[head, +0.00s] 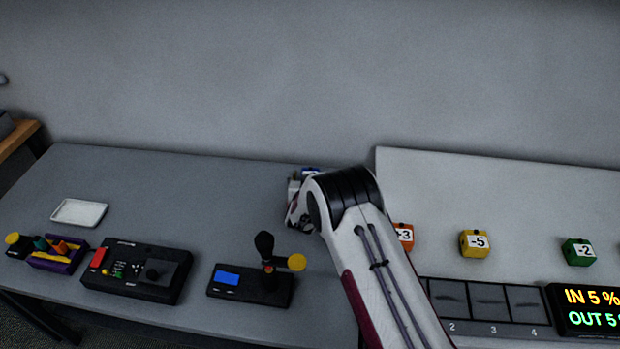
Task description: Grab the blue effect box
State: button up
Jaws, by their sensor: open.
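A small blue and white patch (311,171) shows just behind the bend of my arm in the head view. It looks like the blue box, but my arm hides most of it. My gripper (296,196) is only partly seen at the left of that bend, close beside the blue patch. It is open; its fingertips are not clear, and I cannot tell whether they touch the box.
An orange +3 box (404,236), a yellow -5 box (474,243) and a green -2 box (578,252) stand right, behind a slotted panel (488,328) with a display (592,309). Left are two black devices (140,272) (245,287), a purple tray (60,262) and a white dish (79,212).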

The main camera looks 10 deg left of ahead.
jog(key=c, duration=1.3)
jog(key=shift+r, duration=0.2)
jog(key=shift+r, duration=4.85)
